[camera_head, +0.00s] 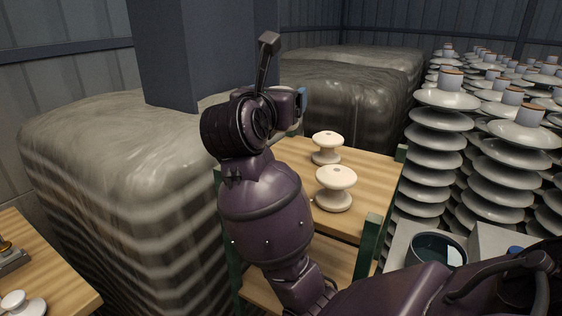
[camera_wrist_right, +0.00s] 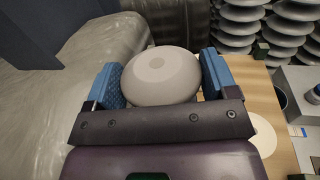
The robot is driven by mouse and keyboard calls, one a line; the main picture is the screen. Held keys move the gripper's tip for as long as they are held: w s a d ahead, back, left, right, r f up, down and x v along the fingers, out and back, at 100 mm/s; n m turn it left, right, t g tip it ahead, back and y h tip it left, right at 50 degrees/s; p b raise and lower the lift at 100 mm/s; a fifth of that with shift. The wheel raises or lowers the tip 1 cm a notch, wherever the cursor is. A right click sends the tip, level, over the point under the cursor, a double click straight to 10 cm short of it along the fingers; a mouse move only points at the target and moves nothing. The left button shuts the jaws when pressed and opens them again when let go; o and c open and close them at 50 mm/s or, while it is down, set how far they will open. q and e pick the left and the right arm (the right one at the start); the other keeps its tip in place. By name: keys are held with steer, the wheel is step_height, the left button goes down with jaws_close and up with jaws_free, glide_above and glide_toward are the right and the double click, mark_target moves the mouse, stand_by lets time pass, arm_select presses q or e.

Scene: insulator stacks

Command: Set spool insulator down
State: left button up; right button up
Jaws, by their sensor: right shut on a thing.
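My right gripper (camera_wrist_right: 160,82) is shut on a white spool insulator (camera_wrist_right: 160,75), with one blue pad on each side of it. In the head view the right gripper shows only a blue edge (camera_head: 303,97) behind my wrist, and the held spool is hidden there. It is over or near the left back part of the wooden shelf top (camera_head: 371,170); I cannot tell whether the spool touches the wood. Two other cream spools stand upright on this top, one farther back (camera_head: 327,148) and one nearer (camera_head: 336,188). My left gripper is not in view.
A plastic-wrapped stack (camera_head: 120,160) stands left of the shelf, with another (camera_head: 350,90) behind it. Tall disc insulator stacks (camera_head: 440,140) crowd the right. Green posts (camera_head: 368,240) edge the shelf. A dark round container (camera_head: 438,250) sits at lower right. A wooden table (camera_head: 50,270) is at lower left.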

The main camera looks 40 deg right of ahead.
step_height(320, 180, down, 13)
steer(key=shift+r, duration=0.1)
stand_by(0.5)
steer(key=shift+f, duration=0.2)
steer(key=o, duration=1.2)
steer(key=shift+r, duration=0.15)
steer(key=shift+r, duration=0.15)
steer(key=shift+b+v, duration=1.3)
steer(key=shift+v, duration=4.7)
